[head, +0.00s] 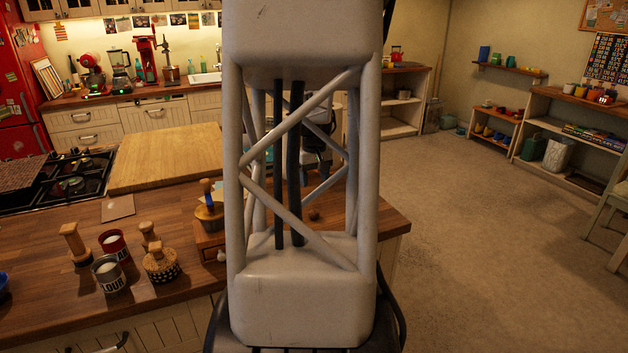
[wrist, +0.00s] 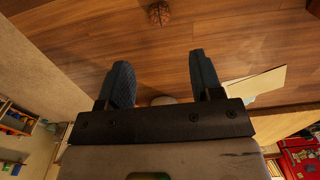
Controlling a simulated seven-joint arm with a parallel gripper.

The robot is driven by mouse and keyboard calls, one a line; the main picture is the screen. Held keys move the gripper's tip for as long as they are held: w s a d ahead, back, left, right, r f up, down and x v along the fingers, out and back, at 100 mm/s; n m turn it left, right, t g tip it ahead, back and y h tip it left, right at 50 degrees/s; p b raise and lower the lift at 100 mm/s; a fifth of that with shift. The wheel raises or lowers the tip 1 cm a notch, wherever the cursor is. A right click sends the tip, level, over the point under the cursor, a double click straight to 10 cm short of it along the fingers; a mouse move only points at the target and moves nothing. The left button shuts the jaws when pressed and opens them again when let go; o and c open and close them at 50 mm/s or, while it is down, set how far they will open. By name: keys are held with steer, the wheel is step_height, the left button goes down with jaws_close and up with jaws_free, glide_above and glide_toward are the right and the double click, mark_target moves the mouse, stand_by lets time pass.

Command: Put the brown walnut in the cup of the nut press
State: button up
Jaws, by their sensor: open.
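The brown walnut (wrist: 158,13) lies on the wooden counter at the top of the wrist view, ahead of my fingertips and apart from them. In the head view a small brown round thing, which looks like the same walnut (head: 314,214), shows through my arm's lattice. My gripper (wrist: 162,72) is open, with its dark fingers spread and nothing held between them. In the head view it is mostly hidden behind my arm. I cannot surely pick out the nut press or its cup. A greyish round thing (wrist: 163,100) shows partly behind the gripper body in the wrist view.
A wooden box with a domed top and blue handle (head: 210,212) stands left of my arm. Two tins (head: 109,274) and wooden-handled tools stand further left. A cutting board (head: 166,158) and the hob (head: 62,182) lie behind. Bare counter surrounds the walnut.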

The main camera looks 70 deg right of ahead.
steer(key=shift+o, duration=0.4)
steer(key=shift+s+f, duration=0.15)
steer(key=shift+f, duration=2.1)
steer(key=shift+f, duration=1.3)
steer(key=shift+w+f, duration=0.2)
steer(key=shift+f, duration=2.4)
